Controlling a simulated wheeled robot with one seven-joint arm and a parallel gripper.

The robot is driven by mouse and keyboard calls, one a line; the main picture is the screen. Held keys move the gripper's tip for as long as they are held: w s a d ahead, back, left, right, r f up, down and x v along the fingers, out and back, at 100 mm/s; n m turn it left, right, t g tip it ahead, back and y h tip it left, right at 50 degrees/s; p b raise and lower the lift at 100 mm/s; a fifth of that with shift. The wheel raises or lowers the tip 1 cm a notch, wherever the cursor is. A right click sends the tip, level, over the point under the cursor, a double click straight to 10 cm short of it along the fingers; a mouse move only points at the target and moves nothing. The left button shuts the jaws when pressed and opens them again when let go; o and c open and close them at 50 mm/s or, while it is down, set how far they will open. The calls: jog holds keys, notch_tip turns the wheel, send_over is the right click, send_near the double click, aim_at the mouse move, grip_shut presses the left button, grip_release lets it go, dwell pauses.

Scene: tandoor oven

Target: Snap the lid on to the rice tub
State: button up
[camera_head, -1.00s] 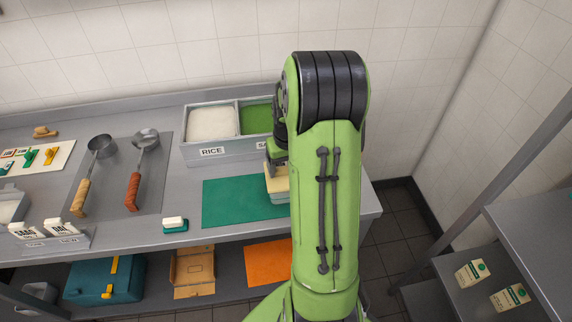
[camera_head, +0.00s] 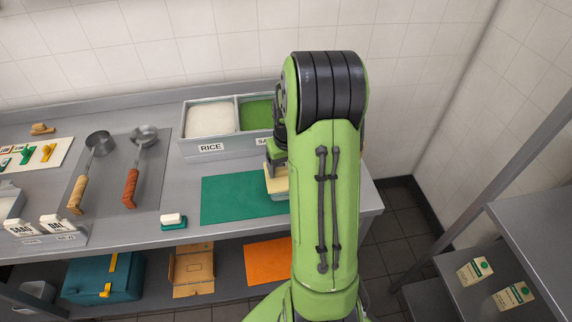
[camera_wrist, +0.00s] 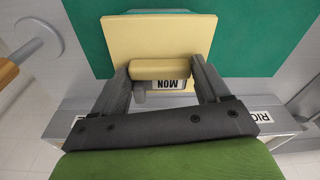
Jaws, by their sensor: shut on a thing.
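My gripper (camera_wrist: 162,72) is shut on the raised grip (camera_wrist: 165,69) of the cream lid, with one finger on each side. The lid (camera_wrist: 205,38) looks flat and level in the wrist view, and also shows in the head view (camera_head: 277,182). The pale rice tub (camera_head: 279,196) stands on the green mat (camera_head: 232,200), directly under the lid. My arm hides its right part. In the wrist view the lid covers most of the tub. I cannot tell whether the lid's rim is seated all round. A white label reading MON (camera_wrist: 178,86) shows between the fingers.
The rice bin (camera_head: 210,119) and a green-filled bin (camera_head: 256,115) stand behind the mat. Two ladles (camera_head: 99,146) (camera_head: 144,137) lie on a grey tray to the left. A small white-and-green block (camera_head: 173,220) sits left of the mat.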

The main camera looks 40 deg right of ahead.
jog(key=shift+f, duration=0.2)
jog(key=o, duration=1)
jog(key=shift+r, duration=0.15)
jog(key=r, duration=0.5)
jog(key=s+r+p, duration=0.1)
jog(key=r, duration=0.4)
jog(key=r+p, duration=0.1)
jog(key=r, duration=0.4)
jog(key=shift+s+a+r, duration=0.25)
jog(key=shift+s+a, duration=0.15)
